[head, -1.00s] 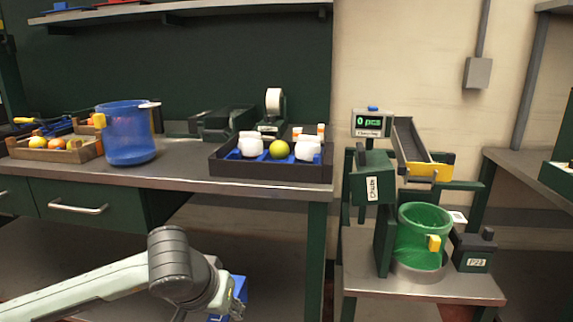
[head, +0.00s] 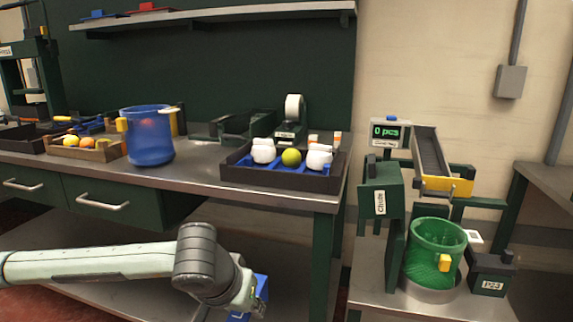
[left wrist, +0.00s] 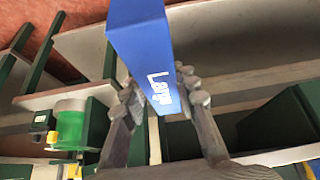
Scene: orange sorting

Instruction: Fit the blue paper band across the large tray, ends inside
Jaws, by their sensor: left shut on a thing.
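The blue paper band (head: 263,287) is held by my left gripper (head: 254,302), low in front of the bench. In the left wrist view the blue band (left wrist: 140,45) lies between the two fingers of the left gripper (left wrist: 160,92). Its face reads "Large", partly cut off by the fingers. The large tray seems to be the dark tray (head: 235,174) on the bench, above and beyond the gripper. It has a blue insert and holds white wrapped pieces and a yellow-green fruit (head: 291,157). My right gripper is not in view.
A blue bucket (head: 150,140) and wooden crate (head: 100,154) of fruit stand left on the bench. A tape dispenser (head: 292,115) is behind the tray. A green bucket (head: 435,250) stands on a lower stand at right. The bench's front edge (head: 240,193) lies above my arm.

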